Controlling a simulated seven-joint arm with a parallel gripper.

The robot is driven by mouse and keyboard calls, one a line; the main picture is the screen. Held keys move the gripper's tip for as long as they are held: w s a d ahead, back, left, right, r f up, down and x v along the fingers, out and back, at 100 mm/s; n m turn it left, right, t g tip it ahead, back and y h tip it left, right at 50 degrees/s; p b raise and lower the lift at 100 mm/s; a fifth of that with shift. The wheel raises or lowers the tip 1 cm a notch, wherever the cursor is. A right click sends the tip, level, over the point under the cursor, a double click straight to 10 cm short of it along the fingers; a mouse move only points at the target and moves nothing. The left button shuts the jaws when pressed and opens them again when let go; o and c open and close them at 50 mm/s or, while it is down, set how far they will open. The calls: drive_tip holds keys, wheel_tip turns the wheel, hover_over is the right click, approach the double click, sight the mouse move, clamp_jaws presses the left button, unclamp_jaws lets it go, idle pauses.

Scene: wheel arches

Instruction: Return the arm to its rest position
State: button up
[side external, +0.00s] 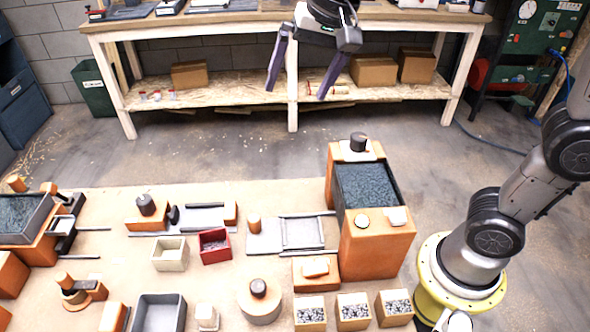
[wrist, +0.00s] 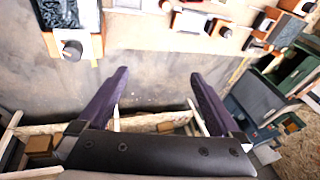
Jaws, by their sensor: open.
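My gripper (side external: 300,88) is raised high at the top of the side external view, with the wooden workbench behind it in the picture. Its two purple fingers are spread wide apart and nothing is between them. In the wrist view my gripper (wrist: 158,78) also shows open and empty, with bare grey floor beyond the fingertips. My gripper touches nothing that I can see. The upper part of the gripper is cut off by the top edge of the side external view.
A tan work surface (side external: 205,268) holds several orange blocks, trays and small boxes. A tall orange block with a gravel-filled bin (side external: 367,186) stands at its right. The workbench (side external: 200,22) stands at the back. Grey floor (side external: 230,152) between them is clear.

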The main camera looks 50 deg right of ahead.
drive_tip(key=s+d+f+n+t, duration=0.1)
drive_tip(key=s+d, duration=0.3)
drive_tip(key=s, duration=0.3)
drive_tip(key=s+d+f+n+t, duration=0.1)
drive_tip(key=s+d+n, duration=0.15)
drive_tip(key=s, duration=0.45)
drive_tip(key=s+d+f+n, duration=0.1)
drive_tip(key=s+f+n, duration=0.3)
drive_tip(key=s+f, duration=0.1)
drive_tip(key=shift+f+n+h, duration=0.35)
drive_tip(key=shift+f+h, duration=0.05)
drive_tip(key=shift+f, duration=0.25)
drive_tip(key=shift+d, duration=0.1)
